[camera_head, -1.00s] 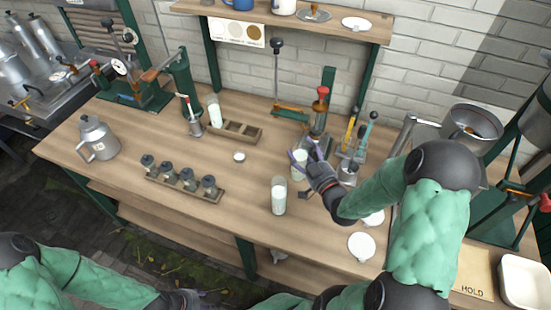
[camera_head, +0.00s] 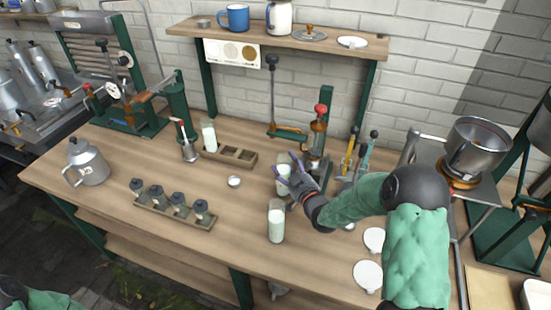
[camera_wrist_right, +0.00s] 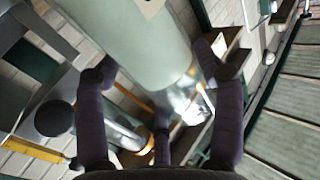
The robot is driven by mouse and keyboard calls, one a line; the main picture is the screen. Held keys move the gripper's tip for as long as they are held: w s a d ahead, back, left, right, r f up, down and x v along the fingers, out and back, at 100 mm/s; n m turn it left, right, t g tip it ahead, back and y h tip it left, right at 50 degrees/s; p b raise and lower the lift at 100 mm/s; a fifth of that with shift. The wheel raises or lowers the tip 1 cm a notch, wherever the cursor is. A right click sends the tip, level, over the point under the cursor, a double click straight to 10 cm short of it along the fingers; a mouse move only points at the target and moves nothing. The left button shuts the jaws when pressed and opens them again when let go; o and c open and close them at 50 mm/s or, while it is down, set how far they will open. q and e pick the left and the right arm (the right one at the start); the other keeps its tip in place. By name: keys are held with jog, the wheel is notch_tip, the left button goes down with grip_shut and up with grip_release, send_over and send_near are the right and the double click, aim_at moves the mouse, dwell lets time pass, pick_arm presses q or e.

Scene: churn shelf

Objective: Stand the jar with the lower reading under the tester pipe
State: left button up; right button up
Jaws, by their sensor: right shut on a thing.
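My right gripper (camera_head: 290,170) is shut around a glass jar of milky liquid (camera_head: 283,184) and holds it upright at or just above the bench, beside a red-knobbed upright device (camera_head: 318,140). This jar fills the top of the right wrist view (camera_wrist_right: 135,45), between the dark fingers. A second milky jar (camera_head: 276,224) stands on the bench in front of the gripper. A third jar (camera_head: 209,136) stands at the left end of a wooden rack (camera_head: 229,155). I cannot make out any readings or tell which part is the tester pipe. My left gripper is out of view.
A wooden strip with several dark-capped bottles (camera_head: 173,212) lies on the bench (camera_head: 120,165). A grey can (camera_head: 88,162) stands at left, and a small white lid (camera_head: 234,181) lies mid-bench. White discs (camera_head: 367,274) lie at front right. A metal pot (camera_head: 474,148) stands at right.

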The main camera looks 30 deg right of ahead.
jog(key=w, duration=0.3)
jog(key=w+b, duration=0.1)
jog(key=w, duration=0.2)
jog(key=shift+d, duration=0.2)
jog(key=w, duration=0.1)
jog(key=w+f+b, duration=0.1)
jog(key=shift+w+d+f, duration=0.15)
jog(key=shift+w, duration=0.15)
jog(key=shift+f+b, duration=0.15)
jog(key=shift+b, duration=0.15)
jog(key=o, duration=1.7)
jog(key=shift+f, duration=0.1)
